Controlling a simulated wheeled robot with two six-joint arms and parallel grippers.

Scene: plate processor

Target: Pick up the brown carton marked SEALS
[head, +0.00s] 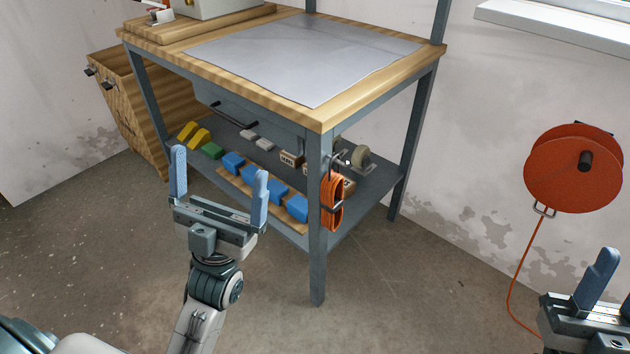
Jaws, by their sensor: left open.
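A small brown carton (291,158) with dark lettering sits on the workbench's lower shelf, towards its middle; the lettering is too small to read surely. Another brown item (348,184) shows partly behind the front table leg and the orange cord; I cannot tell whether it is marked. My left gripper (219,170) is open and empty, fingers upward, in front of the shelf and left of the carton in the picture. My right gripper (598,282) is at the bottom right, with only one finger clearly in view, far from the carton.
The grey shelf (378,184) also holds yellow, green and blue blocks (233,162) and a tape roll (361,157). A coiled orange cord (333,202) hangs by the front leg (317,240). A drawer (250,112) overhangs the shelf. An orange reel (572,170) is on the right wall.

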